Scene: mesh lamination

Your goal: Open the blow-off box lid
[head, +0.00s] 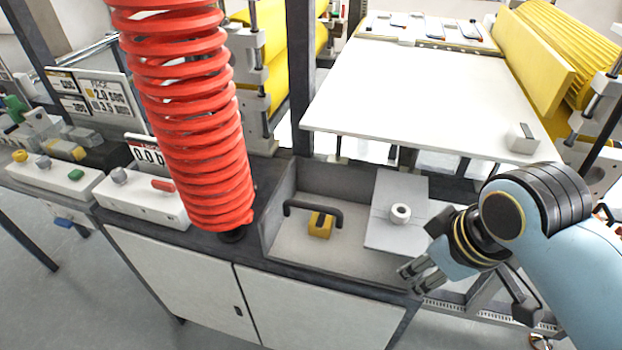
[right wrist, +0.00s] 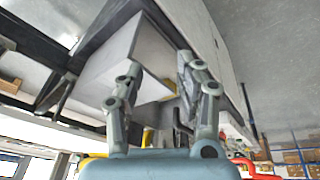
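The blow-off box appears to be the grey open-topped tray (head: 278,238) set in the cabinet top, in the head view. A dark arched handle (head: 312,207) stands at the left, over a yellow block (head: 320,226). Which part is the lid I cannot tell for certain. My right gripper (head: 412,275) is at the box's front right corner, right of and below the panel. In the right wrist view its fingers (right wrist: 158,62) are apart. My left gripper is out of view.
A red coiled hose (head: 185,110) hangs left of the box. A white table (head: 420,95) and yellow rollers (head: 575,50) stand behind it. White control boxes (head: 140,200) are at the left. Floor in front of the cabinet (head: 190,285) is clear.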

